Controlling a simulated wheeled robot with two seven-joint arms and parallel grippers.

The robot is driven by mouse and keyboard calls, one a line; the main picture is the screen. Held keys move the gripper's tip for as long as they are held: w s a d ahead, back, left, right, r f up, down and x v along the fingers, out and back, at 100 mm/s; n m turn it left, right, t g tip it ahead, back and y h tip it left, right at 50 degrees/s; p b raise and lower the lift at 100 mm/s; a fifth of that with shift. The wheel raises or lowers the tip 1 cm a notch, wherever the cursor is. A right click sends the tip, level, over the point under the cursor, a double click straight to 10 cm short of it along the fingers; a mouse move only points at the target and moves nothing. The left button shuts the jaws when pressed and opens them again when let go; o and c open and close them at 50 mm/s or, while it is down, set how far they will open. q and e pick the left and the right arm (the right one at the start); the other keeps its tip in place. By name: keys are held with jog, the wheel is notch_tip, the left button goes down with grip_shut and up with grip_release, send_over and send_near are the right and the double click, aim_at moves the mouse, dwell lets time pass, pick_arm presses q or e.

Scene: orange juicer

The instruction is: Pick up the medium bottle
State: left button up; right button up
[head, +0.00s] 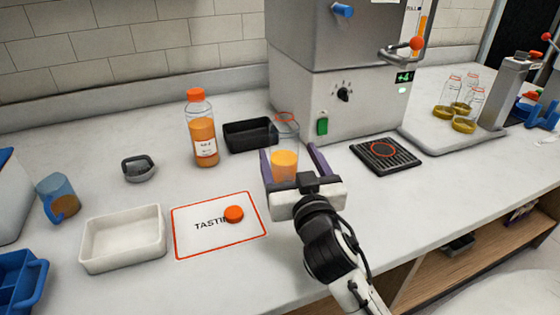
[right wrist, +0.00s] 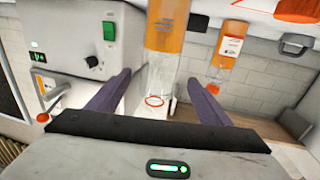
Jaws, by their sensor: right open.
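A clear open bottle (head: 284,163), part filled with orange juice, stands upright on the counter. An orange ring circles its neck. I take it for the medium bottle. My right gripper (head: 289,152) is open, with one purple finger on each side of this bottle and visible gaps. The right wrist view, which looks inverted, also shows the bottle (right wrist: 165,60) between the spread fingers (right wrist: 158,85). A fuller bottle with an orange cap and white label (head: 202,130) stands to the left. A loose orange cap (head: 234,213) lies on the tasting mat (head: 190,246). My left gripper is not in view.
A black tray (head: 236,136) lies behind the bottle, and the juicer (head: 372,105) stands behind right. A drip grate (head: 400,160) is to the right. A white bin (head: 95,262), a blue-handled jug (head: 57,197) and a grey-handled item (head: 138,170) are left. The front counter is mostly clear.

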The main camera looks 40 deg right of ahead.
jog(key=p+x, duration=0.1)
jog(key=x, duration=0.9)
jog(key=shift+d+r, duration=0.1)
jog(key=shift+s, duration=0.1)
jog(key=c, duration=1.2)
jog(key=shift+r, duration=0.15)
jog(key=shift+c, duration=1.1)
